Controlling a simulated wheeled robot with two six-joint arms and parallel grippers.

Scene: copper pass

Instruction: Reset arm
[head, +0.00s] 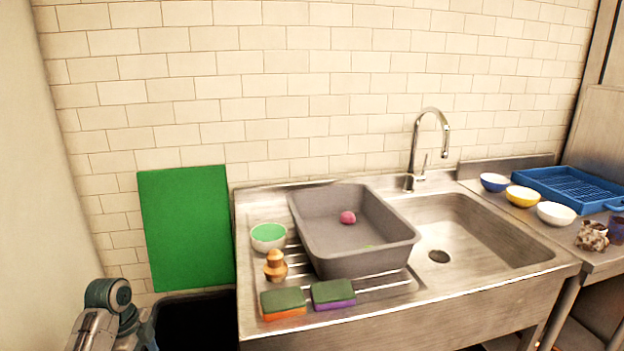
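Part of my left arm (105,315) shows at the bottom left corner, with a grey link and dark teal joints, beside the dark bin. No fingertips show on it, so my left gripper is out of the picture. My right arm and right gripper are not in view.
A steel sink (455,245) has a grey tub (365,255) on its drainboard, holding a pink item (348,217). A green-lined bowl (268,237), a wooden-looking brush (275,265) and two sponges (283,303) surround it. A black bin (195,322) and green board (187,225) stand left. Bowls (522,196) and a blue rack (570,188) sit right.

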